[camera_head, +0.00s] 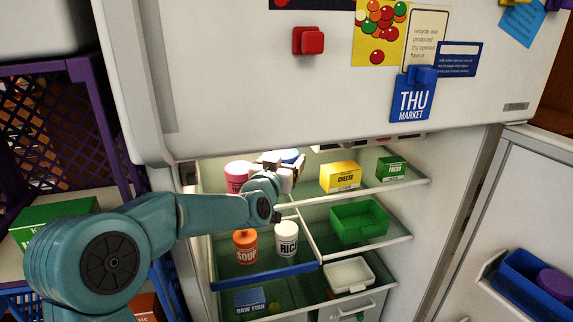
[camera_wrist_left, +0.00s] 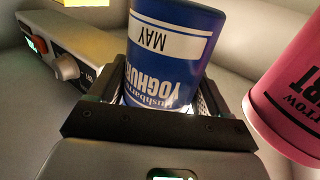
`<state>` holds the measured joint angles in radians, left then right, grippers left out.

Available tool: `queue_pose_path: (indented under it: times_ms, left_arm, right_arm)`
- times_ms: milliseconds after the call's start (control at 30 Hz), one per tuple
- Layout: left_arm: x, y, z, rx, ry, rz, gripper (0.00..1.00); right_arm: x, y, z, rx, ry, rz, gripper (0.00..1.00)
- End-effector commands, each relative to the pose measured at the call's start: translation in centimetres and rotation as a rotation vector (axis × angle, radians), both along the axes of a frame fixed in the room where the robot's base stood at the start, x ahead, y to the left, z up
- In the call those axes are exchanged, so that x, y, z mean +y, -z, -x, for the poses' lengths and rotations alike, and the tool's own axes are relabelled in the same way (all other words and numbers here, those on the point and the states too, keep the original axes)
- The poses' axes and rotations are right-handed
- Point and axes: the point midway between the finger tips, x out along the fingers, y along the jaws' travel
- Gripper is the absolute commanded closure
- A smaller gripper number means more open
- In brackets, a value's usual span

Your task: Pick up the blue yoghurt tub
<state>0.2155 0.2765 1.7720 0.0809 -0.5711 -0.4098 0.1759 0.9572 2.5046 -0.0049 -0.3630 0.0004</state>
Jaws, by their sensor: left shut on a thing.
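The blue yoghurt tub (camera_wrist_left: 165,60) fills the upper middle of the left wrist view, its printed label upside down there. My left gripper (camera_wrist_left: 155,105) is shut on it, with a finger on each side. I cannot tell whether the tub touches the shelf. The right gripper is not in view.
A pink tub (camera_head: 237,174) stands close to the left of the gripper. A yellow cheese box (camera_head: 341,176) and green box (camera_head: 391,168) are to the right. An orange soup tub (camera_head: 246,247), rice tub (camera_head: 286,238) and green bin (camera_head: 359,222) are below. The fridge's white upper door (camera_head: 250,90) overhangs.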

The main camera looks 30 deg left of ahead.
Motion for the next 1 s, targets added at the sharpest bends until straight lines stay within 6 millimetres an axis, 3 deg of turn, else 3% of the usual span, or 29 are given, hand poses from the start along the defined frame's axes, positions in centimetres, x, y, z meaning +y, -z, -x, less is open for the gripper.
queue_pose_path:
  times_ms: [300,500,700,1000]
  left_arm:
    - [-2.3,0.0,8.3,-0.005,-0.001,0.000,0.59]
    - [-3.6,-0.1,12.8,-0.006,-0.001,-0.002,0.59]
    - [-4.2,0.0,14.9,-0.003,-0.001,-0.001,0.59]
    - [-4.3,0.0,15.3,-0.003,-0.001,-0.001,0.59]
  right_arm:
    - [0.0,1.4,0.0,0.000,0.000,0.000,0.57]
    - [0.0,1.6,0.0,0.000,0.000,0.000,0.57]
    - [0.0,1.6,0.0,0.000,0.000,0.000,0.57]
    - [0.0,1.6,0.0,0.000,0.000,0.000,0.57]
